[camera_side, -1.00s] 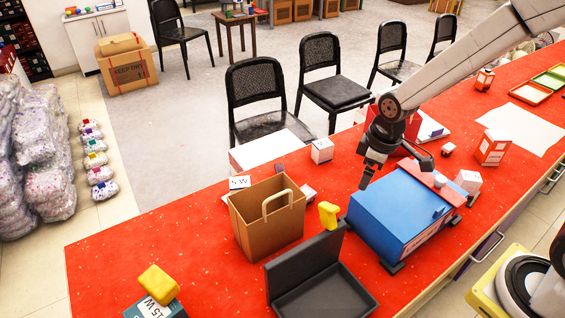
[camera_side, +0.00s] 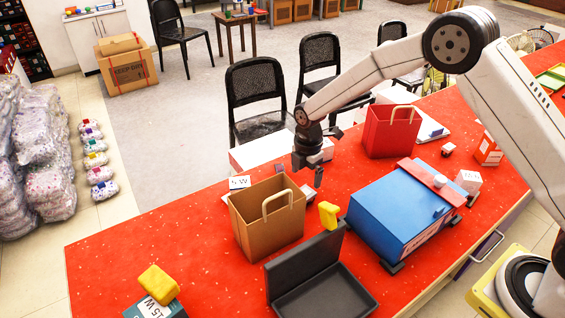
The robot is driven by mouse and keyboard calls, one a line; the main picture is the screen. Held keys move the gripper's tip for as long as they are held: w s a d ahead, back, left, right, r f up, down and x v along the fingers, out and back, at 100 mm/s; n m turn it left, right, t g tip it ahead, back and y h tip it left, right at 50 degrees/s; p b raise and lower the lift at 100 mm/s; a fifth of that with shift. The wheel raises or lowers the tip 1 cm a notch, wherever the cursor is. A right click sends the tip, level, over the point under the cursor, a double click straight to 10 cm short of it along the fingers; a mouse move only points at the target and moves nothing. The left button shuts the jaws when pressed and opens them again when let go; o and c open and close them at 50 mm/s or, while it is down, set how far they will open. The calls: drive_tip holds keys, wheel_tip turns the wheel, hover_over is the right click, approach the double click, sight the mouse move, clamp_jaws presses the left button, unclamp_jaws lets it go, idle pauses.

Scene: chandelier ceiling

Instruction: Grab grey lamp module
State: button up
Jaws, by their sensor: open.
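A small dark grey block (camera_side: 280,168), which may be the grey lamp module, sits behind the brown paper bag, near a white box marked 5 W (camera_side: 240,183). It is too small to identify for sure. My gripper (camera_side: 308,178) is open, points down and is to the right of the grey block, above the red table (camera_side: 180,240). It looks empty. A small pale object with a reddish top (camera_side: 309,191) lies just below the fingers. A white cube (camera_side: 327,150) is partly hidden behind my gripper.
The brown paper bag (camera_side: 262,228) stands in front left of my gripper. A blue box (camera_side: 396,217) and yellow piece (camera_side: 328,215) are in front right. An open black case (camera_side: 325,292) lies at the front. A red bag (camera_side: 391,130) stands at right. The table's left part is mostly clear.

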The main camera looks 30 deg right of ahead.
sight(305, 192)
drive_tip(key=shift+d+f, duration=0.1)
drive_tip(key=shift+f, duration=3.8)
drive_tip(key=c, duration=1.2)
drive_tip(key=shift+c, duration=0.2)
drive_tip(key=shift+r, duration=0.2)
drive_tip(key=shift+r, duration=1.4)
drive_tip(key=s+d+r, duration=0.1)
drive_tip(key=s+r, duration=0.9)
drive_tip(key=s, duration=0.4)
drive_tip(key=shift+d, duration=0.35)
